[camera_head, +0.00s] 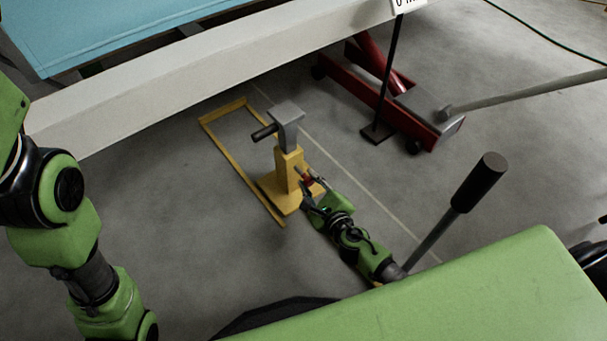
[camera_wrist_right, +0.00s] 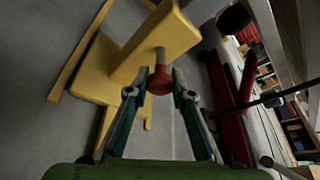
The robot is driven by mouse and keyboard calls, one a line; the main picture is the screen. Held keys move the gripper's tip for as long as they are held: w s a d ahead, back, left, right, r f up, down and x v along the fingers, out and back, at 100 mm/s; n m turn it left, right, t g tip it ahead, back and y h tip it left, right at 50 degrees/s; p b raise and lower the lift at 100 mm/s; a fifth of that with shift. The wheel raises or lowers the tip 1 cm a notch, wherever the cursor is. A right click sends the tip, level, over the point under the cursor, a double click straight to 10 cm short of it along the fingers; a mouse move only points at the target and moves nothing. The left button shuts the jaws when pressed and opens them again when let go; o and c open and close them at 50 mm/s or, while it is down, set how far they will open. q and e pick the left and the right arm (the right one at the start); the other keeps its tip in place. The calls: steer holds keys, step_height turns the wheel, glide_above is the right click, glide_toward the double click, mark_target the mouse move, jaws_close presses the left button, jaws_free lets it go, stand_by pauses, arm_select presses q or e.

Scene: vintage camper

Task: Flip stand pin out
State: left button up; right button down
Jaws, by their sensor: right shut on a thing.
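The yellow stand (camera_head: 288,170) with a grey head stands upright on the floor, left of my right arm. Its pin, a grey shaft with a red knob (camera_wrist_right: 160,80), sticks out from the post towards my gripper; the knob also shows small in the head view (camera_head: 308,181). My right gripper (camera_head: 311,188) is at the near right side of the post. In the wrist view its two fingers (camera_wrist_right: 160,92) are closed on the red knob, one on each side. Whether the shaft's far end sits inside the post is hard to tell. My left arm shows at the left, but its gripper is out of view.
A red floor jack (camera_head: 365,90) stands behind, to the right. A long lever with a dark grip (camera_head: 480,182) rises right of my right arm. A pale beam (camera_head: 200,75) runs above the stand. A yellow floor frame (camera_head: 245,176) lies left of it.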

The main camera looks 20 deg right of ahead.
steer(key=shift+s, duration=0.15)
steer(key=c, duration=1.7)
jaws_free()
steer(key=shift+s+d, duration=0.1)
steer(key=v, duration=1.1)
steer(key=shift+s+r, duration=0.2)
steer(key=shift+s, duration=0.15)
